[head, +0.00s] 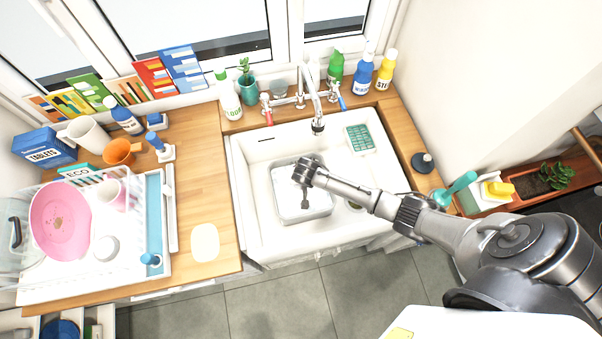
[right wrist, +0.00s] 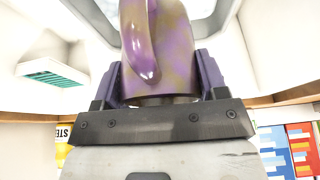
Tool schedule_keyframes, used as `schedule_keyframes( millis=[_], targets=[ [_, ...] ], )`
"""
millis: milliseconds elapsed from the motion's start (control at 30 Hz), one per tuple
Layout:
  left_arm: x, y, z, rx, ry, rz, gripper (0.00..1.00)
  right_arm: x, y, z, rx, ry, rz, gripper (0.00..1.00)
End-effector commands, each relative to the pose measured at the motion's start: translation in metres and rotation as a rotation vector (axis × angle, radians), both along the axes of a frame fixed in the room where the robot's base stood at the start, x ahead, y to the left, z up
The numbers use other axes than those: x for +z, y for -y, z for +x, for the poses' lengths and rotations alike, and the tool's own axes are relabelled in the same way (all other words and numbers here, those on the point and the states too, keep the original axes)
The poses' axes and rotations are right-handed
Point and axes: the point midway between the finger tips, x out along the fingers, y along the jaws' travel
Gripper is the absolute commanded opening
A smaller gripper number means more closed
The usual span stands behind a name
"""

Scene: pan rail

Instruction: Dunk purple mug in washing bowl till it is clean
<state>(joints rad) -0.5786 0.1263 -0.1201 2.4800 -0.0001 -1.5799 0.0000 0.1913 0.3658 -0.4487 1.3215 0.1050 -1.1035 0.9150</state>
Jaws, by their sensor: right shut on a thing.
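The purple mug (right wrist: 160,40) is in the right wrist view, clamped between the purple finger pads of my right gripper (right wrist: 160,78). It has a handle and yellow-brown stains across its wall. In the head view my right gripper (head: 305,192) reaches over the washing bowl (head: 290,213), a pale grey tub standing in the white sink. The mug is mostly hidden by my arm there, and I cannot tell whether it touches the water. My left gripper is not in view.
The sink (head: 250,190) has a tap (head: 317,120) behind the bowl and a green sponge-like pad (head: 360,139) at its back right. Bottles line the window sill.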

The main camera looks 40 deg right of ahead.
Motion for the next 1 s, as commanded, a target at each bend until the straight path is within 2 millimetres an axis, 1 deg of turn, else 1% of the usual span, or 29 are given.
schedule_keyframes(
  millis=[33,167,500,567,1000],
  targets=[
    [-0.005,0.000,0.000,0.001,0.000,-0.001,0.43,-0.006,0.000,0.000,-0.001,0.001,0.000,0.33],
    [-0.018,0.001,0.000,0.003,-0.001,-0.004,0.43,-0.017,0.000,0.000,-0.001,0.002,-0.001,0.33],
    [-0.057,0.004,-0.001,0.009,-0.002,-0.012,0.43,-0.052,0.000,0.000,0.000,0.002,0.000,0.33],
    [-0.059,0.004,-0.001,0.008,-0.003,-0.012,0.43,-0.057,0.000,-0.001,-0.001,0.000,0.000,0.33],
    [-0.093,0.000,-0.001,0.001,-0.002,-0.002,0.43,-0.108,0.000,0.000,-0.001,0.001,0.000,0.33]
  ],
)
